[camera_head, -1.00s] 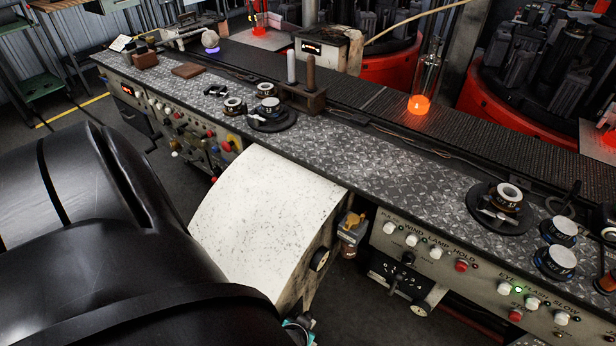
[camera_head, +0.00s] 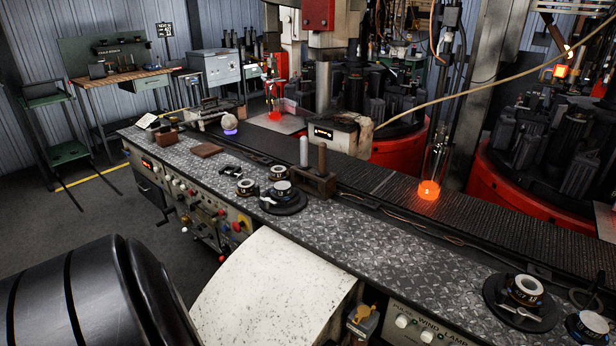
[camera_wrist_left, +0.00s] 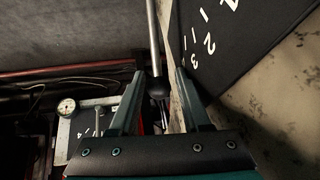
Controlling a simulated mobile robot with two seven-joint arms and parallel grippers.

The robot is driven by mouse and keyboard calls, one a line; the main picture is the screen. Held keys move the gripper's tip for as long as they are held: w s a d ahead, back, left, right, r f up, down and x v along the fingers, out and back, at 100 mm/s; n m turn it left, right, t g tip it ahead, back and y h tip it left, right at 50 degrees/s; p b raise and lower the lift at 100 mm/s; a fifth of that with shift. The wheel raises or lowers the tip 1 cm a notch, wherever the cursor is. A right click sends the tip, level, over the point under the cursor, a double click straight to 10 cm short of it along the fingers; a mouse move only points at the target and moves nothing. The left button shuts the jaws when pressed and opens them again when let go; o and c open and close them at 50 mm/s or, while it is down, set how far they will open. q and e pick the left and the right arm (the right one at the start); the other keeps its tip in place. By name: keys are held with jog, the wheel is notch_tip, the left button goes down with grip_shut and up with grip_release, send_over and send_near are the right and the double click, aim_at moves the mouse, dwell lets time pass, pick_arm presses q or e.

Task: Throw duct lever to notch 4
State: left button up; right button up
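The lever, a pale metal rod (camera_wrist_left: 153,40) with a black ball knob (camera_wrist_left: 158,88), shows in the left wrist view. A black notch plate (camera_wrist_left: 235,40) with white ticks and the numerals 2, 3 and 4 lies to its right. The rod hangs left of the plate in this picture; which notch it is at I cannot tell. My left gripper (camera_wrist_left: 159,76) has its two fingers apart, with the knob between them in the picture and gaps on both sides. Contact is not visible. My right gripper is in neither view. The head view does not show the lever or either gripper.
The patterned metal console top (camera_head: 390,225) runs diagonally, with a pale curved cover (camera_head: 270,290) at its front. Open floor lies at left.

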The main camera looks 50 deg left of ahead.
pick_arm(q)
jog(key=shift+s+d+f, duration=0.1)
jog(key=shift+s+d, duration=0.1)
jog(key=shift+s, duration=0.1)
jog(key=shift+s, duration=0.1)
jog(key=shift+s+d+r+p, duration=0.1)
jog(key=shift+r+p, duration=0.15)
jog(key=shift+p, duration=0.1)
jog(key=p+v, duration=1.3)
jog(key=v, duration=0.1)
jog(key=shift+r, duration=0.3)
jog(key=shift+f, duration=0.1)
jog(key=s+d+f+m+g+h+b, duration=0.1)
jog(key=s+d+f+m+g+b, duration=0.1)
jog(key=s+f+b, duration=0.4)
jog(key=s+d+f+m+g+h+b, duration=0.2)
jog(key=s+d+f+m+b, duration=0.1)
jog(key=s+f+b, duration=0.4)
notch_tip(320, 180, down, 6)
jog(key=m+b, duration=0.1)
jog(key=b, duration=0.2)
jog(key=shift+h+b, duration=0.3)
